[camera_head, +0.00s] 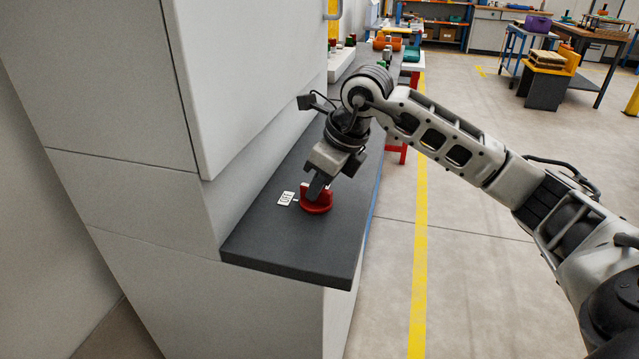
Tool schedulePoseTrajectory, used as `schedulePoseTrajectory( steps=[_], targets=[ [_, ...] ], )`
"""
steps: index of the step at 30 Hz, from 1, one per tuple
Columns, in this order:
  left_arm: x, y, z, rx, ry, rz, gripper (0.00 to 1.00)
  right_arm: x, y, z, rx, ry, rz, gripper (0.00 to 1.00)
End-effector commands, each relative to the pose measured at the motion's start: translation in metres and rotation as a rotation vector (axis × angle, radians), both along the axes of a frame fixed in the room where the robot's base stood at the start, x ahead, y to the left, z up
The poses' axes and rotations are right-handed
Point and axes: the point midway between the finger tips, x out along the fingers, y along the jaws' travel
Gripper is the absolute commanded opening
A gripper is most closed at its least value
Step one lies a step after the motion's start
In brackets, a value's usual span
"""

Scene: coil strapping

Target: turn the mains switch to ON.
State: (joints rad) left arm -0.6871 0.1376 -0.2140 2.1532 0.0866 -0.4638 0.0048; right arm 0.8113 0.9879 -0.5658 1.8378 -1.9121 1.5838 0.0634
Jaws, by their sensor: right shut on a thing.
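The red mains switch (318,207) sits on the dark grey ledge (285,252) of the light grey cabinet. A small white label (286,198) with dark marks lies just left of the switch. My right gripper (317,192) points down at the switch from above, its fingers shut on the switch's red handle. The fingers and wrist hide part of the handle, so I cannot tell which position it is turned to. My left gripper is not in view.
The cabinet's tall white front (245,75) rises close to the left of my right gripper. Farther along the counter are small coloured items and an orange bin (387,42). A yellow line (419,230) runs along the open floor at right.

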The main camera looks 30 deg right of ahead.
Motion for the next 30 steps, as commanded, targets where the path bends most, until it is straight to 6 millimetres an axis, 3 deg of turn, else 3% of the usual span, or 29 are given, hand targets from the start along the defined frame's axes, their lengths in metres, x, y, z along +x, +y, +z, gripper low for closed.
schedulePoseTrajectory(
  steps=[30],
  targets=[
    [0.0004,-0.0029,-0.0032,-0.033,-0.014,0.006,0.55,0.0008,0.0061,0.0015,0.001,-0.006,-0.958,0.00]
  ],
)
